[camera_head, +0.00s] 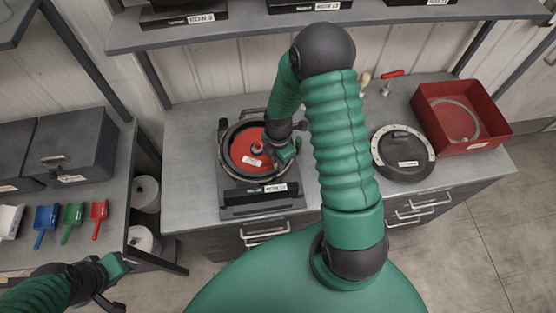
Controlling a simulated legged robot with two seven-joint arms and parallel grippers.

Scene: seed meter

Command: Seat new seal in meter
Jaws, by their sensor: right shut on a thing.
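The seed meter (228,196) sits on the middle workbench, a dark housing with a red disc (243,146) inside. A dark ring, seemingly the new seal (226,138), lies around the red disc; whether it is fully down in the housing cannot be told. My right gripper (287,155) is at the right side of the meter opening, shut on what looks like the ring's edge; its fingers hide the contact. My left gripper (112,286) is at the lower left, apart from the meter, with its fingers apart and empty.
A round black cover (403,153) with a pale rim lies right of the meter. A red tray (480,146) holding a grey ring (456,121) stands at the far right. Coloured scoops (73,219) and dark bins (75,148) are on the left bench. A shelf spans the back.

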